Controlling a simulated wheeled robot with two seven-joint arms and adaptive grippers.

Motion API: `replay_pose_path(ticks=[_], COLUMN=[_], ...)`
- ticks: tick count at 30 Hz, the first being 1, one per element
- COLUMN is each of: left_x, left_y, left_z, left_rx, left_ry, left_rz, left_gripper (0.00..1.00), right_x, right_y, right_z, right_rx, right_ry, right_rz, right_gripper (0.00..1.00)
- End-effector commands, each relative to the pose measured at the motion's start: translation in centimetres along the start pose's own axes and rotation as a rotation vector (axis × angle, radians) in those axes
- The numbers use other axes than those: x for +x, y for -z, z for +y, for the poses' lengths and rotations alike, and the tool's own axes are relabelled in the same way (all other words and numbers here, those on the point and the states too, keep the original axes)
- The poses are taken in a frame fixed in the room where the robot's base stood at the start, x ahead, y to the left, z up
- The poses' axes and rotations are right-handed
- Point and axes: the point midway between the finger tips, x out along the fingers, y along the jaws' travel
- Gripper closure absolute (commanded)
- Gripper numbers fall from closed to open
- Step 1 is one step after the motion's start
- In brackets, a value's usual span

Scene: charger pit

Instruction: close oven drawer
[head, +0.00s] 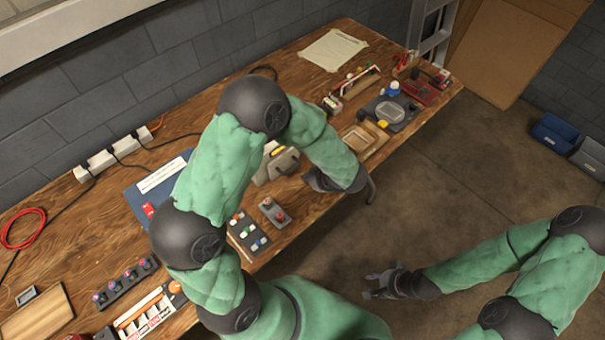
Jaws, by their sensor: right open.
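I cannot make out an oven or a drawer for certain. A grey boxy device (276,162) stands on the wooden workbench, partly hidden behind my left arm. My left gripper (370,190) is at the bench's front edge, right of the grey device. Its own forearm hides most of it, so its fingers and anything between them cannot be judged. My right gripper (374,284) is open and empty above the floor, in front of the bench and apart from it.
The workbench (85,235) runs diagonally along a block wall. It holds a wooden tray (366,140), a dark mat device (391,112), a red tool tray (420,92) and button blocks (273,212). The floor (450,185) between is clear.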

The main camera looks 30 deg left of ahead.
Motion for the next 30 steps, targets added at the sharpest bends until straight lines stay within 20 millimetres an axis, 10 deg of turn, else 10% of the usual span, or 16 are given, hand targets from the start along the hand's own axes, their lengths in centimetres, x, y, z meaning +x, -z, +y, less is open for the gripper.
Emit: replay_pose_path(ticks=[13, 30], left_x=[-8.6, -9.7], left_y=[-0.2, -0.1], left_z=[-0.1, 0.0], left_rx=[0.000, -0.001], left_ry=[0.005, 0.002], left_rz=[-0.001, -0.001], left_gripper=[1.00, 1.00], right_x=[-2.8, -3.0], right_y=[-0.1, -0.1], right_z=[-1.0, -1.1], right_rx=[0.000, -0.001], right_ry=[0.000, 0.000], right_rz=[0.000, 0.000], right_gripper=[0.56, 0.56])
